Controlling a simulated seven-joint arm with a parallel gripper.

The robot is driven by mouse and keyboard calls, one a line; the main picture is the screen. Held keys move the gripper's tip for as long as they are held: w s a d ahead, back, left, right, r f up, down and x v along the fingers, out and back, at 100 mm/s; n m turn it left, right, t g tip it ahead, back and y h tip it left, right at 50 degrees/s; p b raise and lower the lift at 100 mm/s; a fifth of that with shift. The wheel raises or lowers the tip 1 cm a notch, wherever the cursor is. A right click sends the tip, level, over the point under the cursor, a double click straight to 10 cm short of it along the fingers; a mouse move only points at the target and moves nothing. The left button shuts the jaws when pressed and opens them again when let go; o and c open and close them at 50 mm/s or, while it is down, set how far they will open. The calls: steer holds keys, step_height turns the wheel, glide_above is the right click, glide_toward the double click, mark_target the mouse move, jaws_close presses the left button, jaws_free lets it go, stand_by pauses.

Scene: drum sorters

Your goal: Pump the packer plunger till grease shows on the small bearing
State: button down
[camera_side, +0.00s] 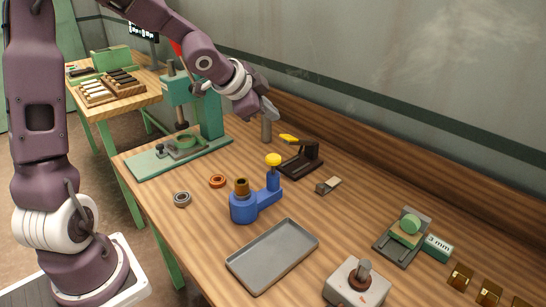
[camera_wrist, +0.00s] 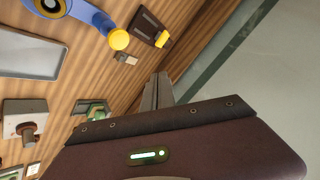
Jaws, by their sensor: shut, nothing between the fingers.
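The blue packer (camera_side: 243,207) stands on the wooden bench with a brown cylindrical piece on its round end. Its plunger has a yellow knob (camera_side: 273,159) on the other end, raised above the body. The knob also shows in the wrist view (camera_wrist: 119,40). A grey ring (camera_side: 182,199) and an orange-brown ring (camera_side: 217,181) lie left of the packer; I cannot tell which is the small bearing, and no grease is visible. My gripper (camera_side: 267,130) is shut and empty, above the bench behind the knob and apart from it; its fingers show in the wrist view (camera_wrist: 158,92).
A black stand with a yellow lever (camera_side: 301,162) is close right of my gripper. A green press (camera_side: 208,110) stands left. An empty grey tray (camera_side: 272,256), a grey box with a knob (camera_side: 357,284) and a green-topped fixture (camera_side: 403,235) occupy the front and right.

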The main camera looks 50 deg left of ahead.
mark_target(273, 157)
steer(key=shift+f, duration=4.45)
steer(key=shift+f, duration=0.4)
steer(key=shift+f, duration=1.35)
steer(key=shift+r, duration=1.75)
steer(key=shift+r, duration=0.1)
steer(key=shift+r, duration=2.45)
